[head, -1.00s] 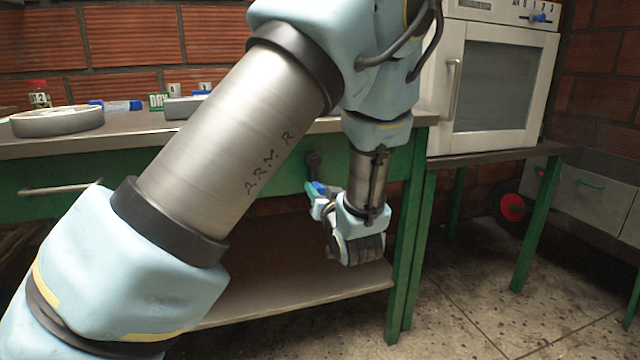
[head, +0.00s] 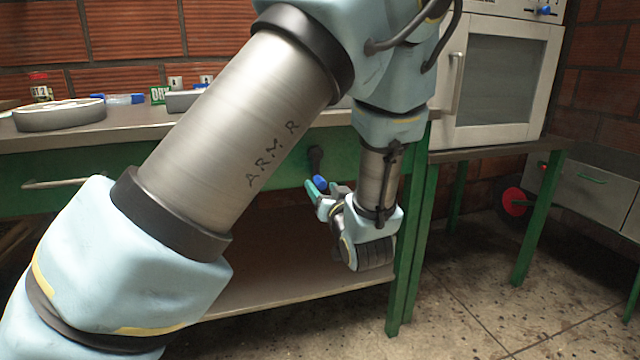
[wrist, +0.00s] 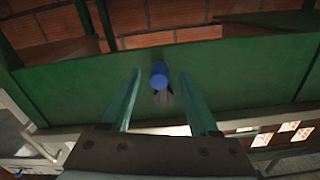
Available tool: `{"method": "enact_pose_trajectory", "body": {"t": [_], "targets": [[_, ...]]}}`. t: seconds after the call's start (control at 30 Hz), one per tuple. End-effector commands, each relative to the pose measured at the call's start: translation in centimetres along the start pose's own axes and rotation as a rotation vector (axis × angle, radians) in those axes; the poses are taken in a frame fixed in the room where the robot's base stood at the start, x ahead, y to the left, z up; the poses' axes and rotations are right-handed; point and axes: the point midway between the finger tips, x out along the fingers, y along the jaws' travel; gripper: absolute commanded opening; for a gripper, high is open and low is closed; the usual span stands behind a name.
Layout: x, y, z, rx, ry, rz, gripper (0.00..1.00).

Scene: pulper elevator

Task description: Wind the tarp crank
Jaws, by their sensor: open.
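The crank shows as a dark arm (head: 315,158) with a blue handle (head: 320,183) on the green front of the workbench. In the wrist view the blue handle (wrist: 159,75) points toward the camera, between and beyond my two green fingers. My gripper (head: 312,190) is open and empty, close to the handle; in the wrist view its fingers (wrist: 160,90) stand apart on either side of the handle. I cannot tell whether either finger touches it. Part of the crank is hidden behind the handle in the wrist view.
The workbench top (head: 130,130) holds a round grey dish (head: 58,115) and small items. A lower shelf (head: 270,285) lies beneath my gripper, and a green leg (head: 405,270) stands to its right. A white cabinet (head: 490,85) stands on the right table.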

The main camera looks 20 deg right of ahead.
Motion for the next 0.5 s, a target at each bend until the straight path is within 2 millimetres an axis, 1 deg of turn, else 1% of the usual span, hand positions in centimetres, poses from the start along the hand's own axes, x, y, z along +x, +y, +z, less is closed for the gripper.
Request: {"method": "enact_pose_trajectory", "body": {"t": [0.03,0.1,0.23,0.4,0.5], "targets": [[-1.2,0.1,-0.1,0.001,-0.002,0.005,0.61],[-2.6,0.1,-0.2,0.002,-0.001,0.005,0.61],[-5.1,0.1,-0.1,0.002,-0.001,0.004,0.61],[-7.2,0.1,-0.1,0.001,-0.001,0.002,0.61],[-7.8,0.0,0.0,0.000,0.000,0.001,0.61]]}}
